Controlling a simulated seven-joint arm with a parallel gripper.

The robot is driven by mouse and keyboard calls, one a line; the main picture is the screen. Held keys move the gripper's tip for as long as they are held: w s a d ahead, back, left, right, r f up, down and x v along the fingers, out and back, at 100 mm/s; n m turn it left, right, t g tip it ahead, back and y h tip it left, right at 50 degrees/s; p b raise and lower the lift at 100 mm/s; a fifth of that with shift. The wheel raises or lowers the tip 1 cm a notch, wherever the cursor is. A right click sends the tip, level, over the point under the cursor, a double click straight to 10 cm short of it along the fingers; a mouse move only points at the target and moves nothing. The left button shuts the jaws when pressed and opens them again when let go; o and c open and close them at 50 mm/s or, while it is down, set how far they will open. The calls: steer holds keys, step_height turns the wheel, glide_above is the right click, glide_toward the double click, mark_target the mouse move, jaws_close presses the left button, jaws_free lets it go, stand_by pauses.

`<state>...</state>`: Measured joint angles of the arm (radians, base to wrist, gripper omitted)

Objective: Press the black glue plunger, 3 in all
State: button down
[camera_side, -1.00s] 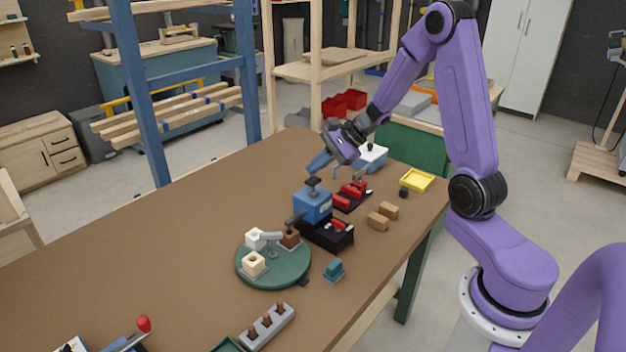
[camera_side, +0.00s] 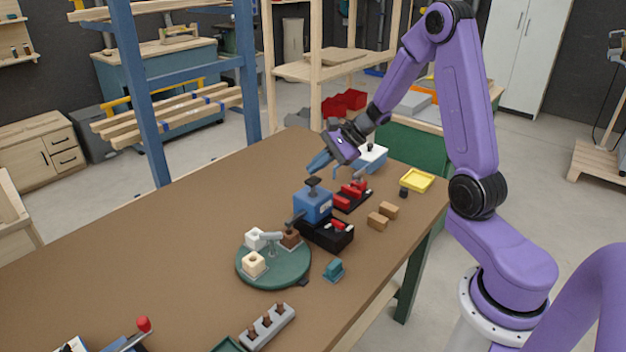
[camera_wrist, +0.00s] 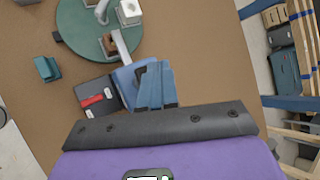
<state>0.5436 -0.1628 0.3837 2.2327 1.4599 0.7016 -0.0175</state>
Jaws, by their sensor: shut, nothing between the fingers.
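A teal piece (camera_side: 334,270) and a grey peg rack (camera_side: 267,327) are in front.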

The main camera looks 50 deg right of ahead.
mark_target(317, 180)
steer(key=shift+f, duration=0.45)
steer(key=shift+f, duration=1)
stand_by(1.2)
steer(key=shift+r, duration=1.45)
steer(key=shift+r, duration=2.5)
stand_by(0.6)
